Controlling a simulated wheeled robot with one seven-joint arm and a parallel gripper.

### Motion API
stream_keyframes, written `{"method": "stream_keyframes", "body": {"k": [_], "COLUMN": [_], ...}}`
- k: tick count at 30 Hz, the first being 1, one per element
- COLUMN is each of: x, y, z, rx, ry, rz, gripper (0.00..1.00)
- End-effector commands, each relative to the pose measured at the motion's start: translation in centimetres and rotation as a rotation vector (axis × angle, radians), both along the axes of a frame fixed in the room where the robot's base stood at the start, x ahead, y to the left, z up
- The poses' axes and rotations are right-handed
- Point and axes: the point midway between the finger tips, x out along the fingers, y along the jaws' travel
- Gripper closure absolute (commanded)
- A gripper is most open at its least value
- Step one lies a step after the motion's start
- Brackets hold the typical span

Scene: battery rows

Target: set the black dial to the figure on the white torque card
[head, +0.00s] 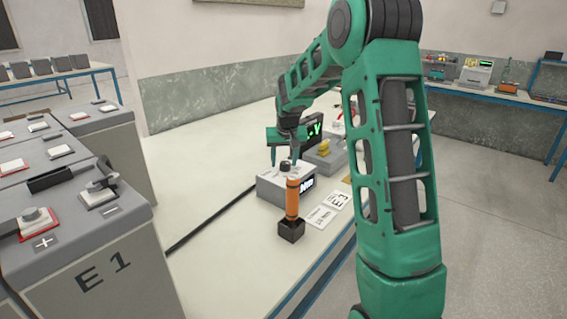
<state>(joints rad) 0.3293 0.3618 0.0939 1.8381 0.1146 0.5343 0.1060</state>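The black dial (285,166) sits on top of a small grey box with a dark display (307,185) on its front. The display's figure is too small to read. My gripper (283,160) points down over the box, its two fingers apart, one to each side of the dial as seen here. I cannot tell whether the fingers touch it. A white card (318,217) with small print lies on the bench in front of the box; it looks like the torque card, but its figure is not legible. Another white card (339,199) beside it reads E3.
An orange-handled tool (292,198) stands upright in a black holder (291,230) close in front of the box. A grey unit with yellow parts (324,150) and a green-lit display (315,130) stand behind. Large grey batteries (90,250) line the left. The pale bench (215,270) is clear at front left.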

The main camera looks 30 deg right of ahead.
Motion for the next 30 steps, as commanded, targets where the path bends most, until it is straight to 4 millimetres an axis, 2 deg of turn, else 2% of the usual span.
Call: {"method": "stream_keyframes", "body": {"k": [11, 14, 24, 30], "x": [-0.4, -0.7, -2.8, -3.5], "y": [-0.1, 0.1, 1.1, 1.5], "z": [0.4, 1.5, 7.2, 9.3], "rx": [-0.001, -0.001, -0.001, -0.001], "ry": [0.005, 0.003, 0.002, 0.003], "rz": [-0.004, -0.004, -0.004, -0.003], "gripper": [0.50, 0.50, 0.50, 0.50]}}
